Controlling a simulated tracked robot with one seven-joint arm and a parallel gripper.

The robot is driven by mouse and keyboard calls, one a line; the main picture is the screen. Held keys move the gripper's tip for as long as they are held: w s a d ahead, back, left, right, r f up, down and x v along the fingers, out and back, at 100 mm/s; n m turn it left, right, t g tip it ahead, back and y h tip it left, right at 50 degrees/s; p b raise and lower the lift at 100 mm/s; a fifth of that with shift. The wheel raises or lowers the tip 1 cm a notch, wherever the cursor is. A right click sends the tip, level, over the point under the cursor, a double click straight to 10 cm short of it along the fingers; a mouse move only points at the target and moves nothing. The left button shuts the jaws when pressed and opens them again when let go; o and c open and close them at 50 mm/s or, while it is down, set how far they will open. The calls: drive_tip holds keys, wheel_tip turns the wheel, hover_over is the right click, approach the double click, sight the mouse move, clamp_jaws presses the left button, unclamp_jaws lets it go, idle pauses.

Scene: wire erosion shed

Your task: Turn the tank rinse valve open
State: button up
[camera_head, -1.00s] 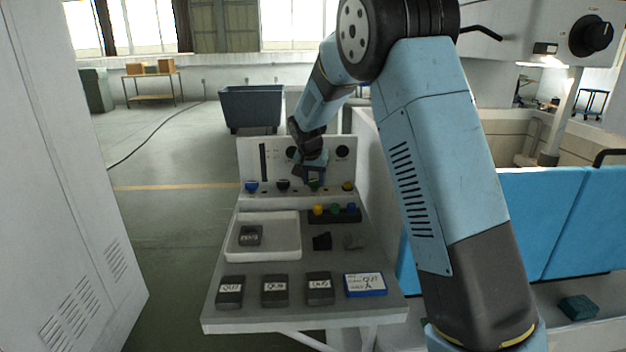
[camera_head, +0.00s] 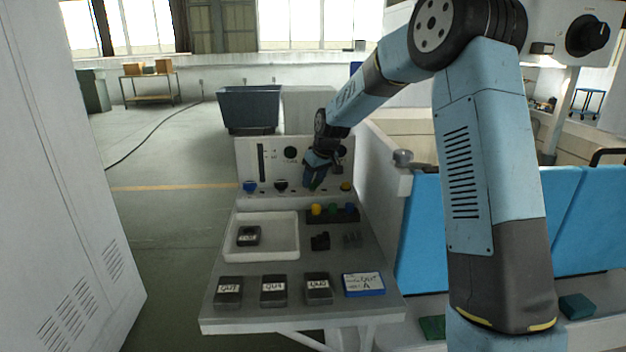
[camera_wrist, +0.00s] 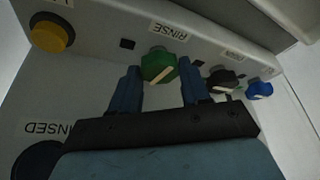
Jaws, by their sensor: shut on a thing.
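The rinse valve is a green knob (camera_wrist: 158,66) with a pale pointer bar, below a RINSE label in the wrist view. The bar lies diagonally. My gripper (camera_wrist: 160,80) has one blue finger on each side of the knob and is shut on it. In the head view my gripper (camera_head: 314,181) is at the panel at the back of the bench, and it hides most of the green knob.
In the wrist view a yellow knob (camera_wrist: 50,35) is left of the green one; a black knob (camera_wrist: 222,80) and a blue knob (camera_wrist: 260,90) are close on the right. The bench holds a white tray (camera_head: 232,238), several dark labelled blocks and a blue-edged card (camera_head: 363,285).

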drive_tip(key=shift+w+d+n+y, duration=0.1)
drive_tip(key=shift+n+y, duration=0.2)
drive_tip(key=shift+n, duration=0.8)
drive_tip(key=o, duration=0.8)
drive_tip(key=v, duration=1.3)
drive_tip(key=shift+w+d+r, duration=0.2)
drive_tip(key=shift+r, duration=0.15)
drive_tip(key=shift+a, duration=0.1)
